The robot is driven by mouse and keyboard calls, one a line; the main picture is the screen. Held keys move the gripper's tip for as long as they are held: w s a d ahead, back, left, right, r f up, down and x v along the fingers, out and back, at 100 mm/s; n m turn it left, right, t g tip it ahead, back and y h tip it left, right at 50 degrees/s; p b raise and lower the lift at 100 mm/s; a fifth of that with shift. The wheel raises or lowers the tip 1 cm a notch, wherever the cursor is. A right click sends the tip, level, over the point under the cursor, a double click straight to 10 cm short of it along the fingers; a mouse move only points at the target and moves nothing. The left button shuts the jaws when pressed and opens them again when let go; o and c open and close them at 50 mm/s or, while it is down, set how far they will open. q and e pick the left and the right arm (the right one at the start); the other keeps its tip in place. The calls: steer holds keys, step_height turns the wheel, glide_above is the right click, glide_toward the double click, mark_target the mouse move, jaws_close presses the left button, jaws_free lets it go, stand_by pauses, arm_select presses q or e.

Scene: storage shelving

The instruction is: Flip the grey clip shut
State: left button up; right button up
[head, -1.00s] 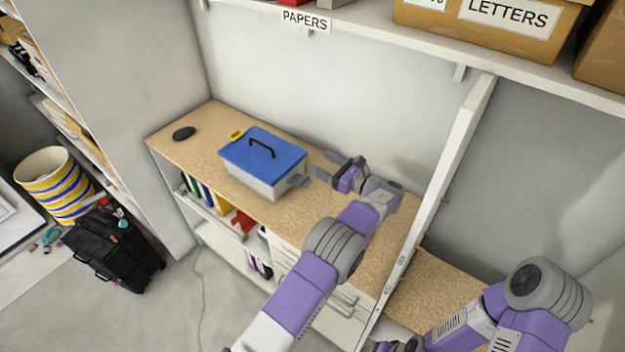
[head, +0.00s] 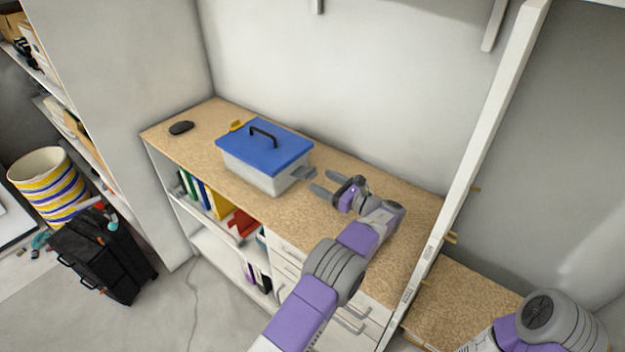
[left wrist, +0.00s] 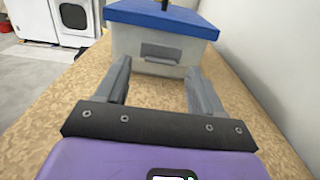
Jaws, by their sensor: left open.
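A box with a blue lid (head: 282,150) and a pale translucent body (head: 252,176) stands on the speckled tan counter. Its grey clip (head: 303,173) juts out from the right side, swung away from the wall. In the left wrist view the grey clip (left wrist: 161,53) shows on the facing wall below the blue rim. My left gripper (head: 320,180) is open and empty, just right of the clip and apart from it. In the left wrist view its two fingers (left wrist: 158,65) stand on either side of the clip. My right gripper is out of view; only that arm shows at lower right.
A yellow clip (head: 237,125) is at the box's far left side. A black disc (head: 181,127) lies at the counter's left end. A white upright post (head: 470,170) stands right of my left arm. The counter around the gripper is clear.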

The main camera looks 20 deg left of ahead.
mark_target(312, 175)
arm_select(q)
steer(key=x, duration=0.5)
steer(key=shift+w+a, duration=0.1)
steer(key=c, duration=1.2)
